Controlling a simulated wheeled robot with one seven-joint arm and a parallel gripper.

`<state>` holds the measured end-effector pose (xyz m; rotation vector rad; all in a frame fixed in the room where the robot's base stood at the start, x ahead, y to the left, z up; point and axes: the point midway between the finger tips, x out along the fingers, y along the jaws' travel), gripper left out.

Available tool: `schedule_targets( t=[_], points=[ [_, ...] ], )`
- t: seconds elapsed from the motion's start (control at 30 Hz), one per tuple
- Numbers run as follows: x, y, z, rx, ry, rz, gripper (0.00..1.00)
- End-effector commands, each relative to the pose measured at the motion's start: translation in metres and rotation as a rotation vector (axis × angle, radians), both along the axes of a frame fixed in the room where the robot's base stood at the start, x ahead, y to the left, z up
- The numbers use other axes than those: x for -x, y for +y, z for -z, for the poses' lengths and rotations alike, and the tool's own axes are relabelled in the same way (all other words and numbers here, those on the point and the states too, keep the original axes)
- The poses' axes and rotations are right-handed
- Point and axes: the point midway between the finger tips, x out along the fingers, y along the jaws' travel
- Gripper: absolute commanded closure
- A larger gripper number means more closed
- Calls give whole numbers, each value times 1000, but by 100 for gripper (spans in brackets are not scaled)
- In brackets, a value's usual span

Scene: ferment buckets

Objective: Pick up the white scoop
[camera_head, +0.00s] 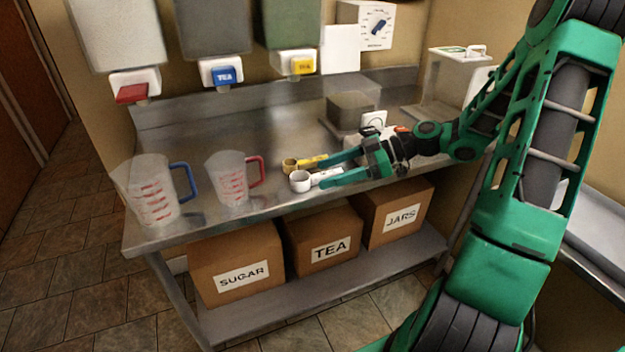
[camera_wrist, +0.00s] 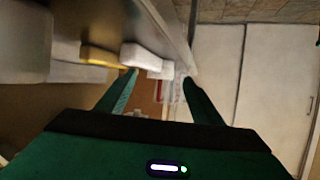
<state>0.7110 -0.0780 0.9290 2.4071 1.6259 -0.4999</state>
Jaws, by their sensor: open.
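The white scoop (camera_head: 301,181) lies on the metal counter near its front edge, its cup to the left and its handle reaching right toward my fingers. My gripper (camera_head: 322,173) is open, low over the counter at the handle side, with one finger on the far side and one on the near side. In the wrist view, a white shape that looks like the scoop (camera_wrist: 140,56) shows just beyond my fingertips (camera_wrist: 159,79). Part of the handle is hidden by my fingers, and I cannot tell whether they touch it.
A yellow scoop (camera_head: 291,165) lies close behind the white one. Two clear measuring jugs, with a red handle (camera_head: 232,178) and a blue handle (camera_head: 155,190), stand to the left. Dispensers (camera_head: 215,28) hang above the back. Labelled boxes (camera_head: 322,238) sit on the shelf below.

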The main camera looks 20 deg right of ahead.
Motion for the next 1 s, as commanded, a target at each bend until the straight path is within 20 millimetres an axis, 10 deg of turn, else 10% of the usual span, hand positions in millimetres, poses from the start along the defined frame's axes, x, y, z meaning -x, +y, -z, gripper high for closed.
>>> schedule_targets(
  t=[0.87, 1.0],
  points=[
    [-19, 51, 21, 3, 1, 8, 39],
    [-19, 51, 21, 2, 1, 8, 68]
  ],
)
